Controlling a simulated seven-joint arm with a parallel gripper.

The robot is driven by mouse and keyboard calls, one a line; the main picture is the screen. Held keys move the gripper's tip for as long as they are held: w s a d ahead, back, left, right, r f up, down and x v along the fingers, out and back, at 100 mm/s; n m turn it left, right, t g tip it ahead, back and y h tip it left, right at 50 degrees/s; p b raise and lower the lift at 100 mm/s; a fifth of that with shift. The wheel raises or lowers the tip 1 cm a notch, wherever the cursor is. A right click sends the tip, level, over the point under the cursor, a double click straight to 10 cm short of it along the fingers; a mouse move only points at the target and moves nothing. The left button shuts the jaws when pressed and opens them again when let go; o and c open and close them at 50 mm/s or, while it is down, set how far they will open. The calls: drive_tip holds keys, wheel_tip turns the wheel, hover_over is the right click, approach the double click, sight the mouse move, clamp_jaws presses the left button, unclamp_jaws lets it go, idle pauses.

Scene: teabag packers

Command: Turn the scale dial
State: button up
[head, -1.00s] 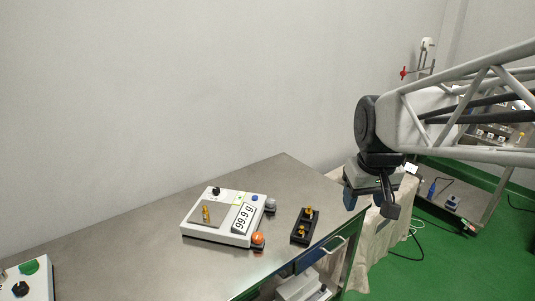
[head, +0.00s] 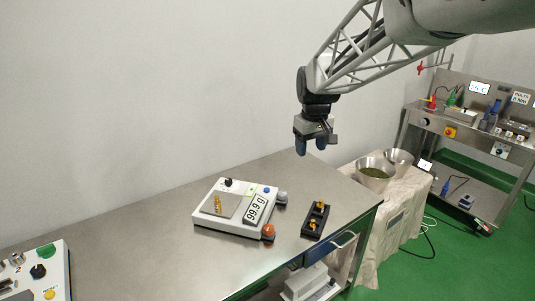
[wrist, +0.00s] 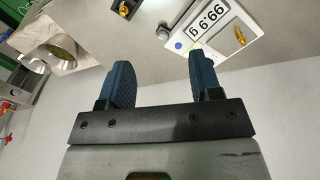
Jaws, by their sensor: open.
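The white scale (head: 205,222) sits on the steel table, with its display (head: 257,209) reading 99.9 g and a brass weight (head: 218,204) on its pan. A black knob (head: 228,182) stands at its back left corner, a blue button (head: 266,190) at its back right. My gripper (head: 311,145) is open and empty, in the air above the table's back edge, up and right of the scale. Its two blue fingers (wrist: 163,75) are spread in the wrist view.
A grey knob (head: 282,197) and an orange knob (head: 268,231) are at the scale's right side. A black stand with brass weights (head: 315,221) is to its right. Another device (head: 52,270) stands at the lower left. Bowls (head: 374,173) stand on a cloth-covered table.

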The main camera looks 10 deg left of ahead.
drive_tip(key=w+a+f+n, duration=0.2)
drive_tip(key=w+a+f, duration=0.2)
drive_tip(key=w+a, duration=0.35)
drive_tip(key=w+a+f+n, duration=0.1)
drive_tip(key=w+a+f, duration=0.45)
drive_tip(key=a, duration=0.25)
drive_tip(key=n+g, duration=0.1)
drive_tip(key=n, duration=0.2)
hover_over(228, 180)
wheel_tip(228, 180, down, 12)
drive_tip(key=shift+w+d+f, duration=0.15)
drive_tip(key=shift+n, duration=0.3)
drive_tip(key=shift+f, duration=0.2)
drive_tip(key=shift+f, duration=3.75)
drive_tip(key=c, duration=0.9)
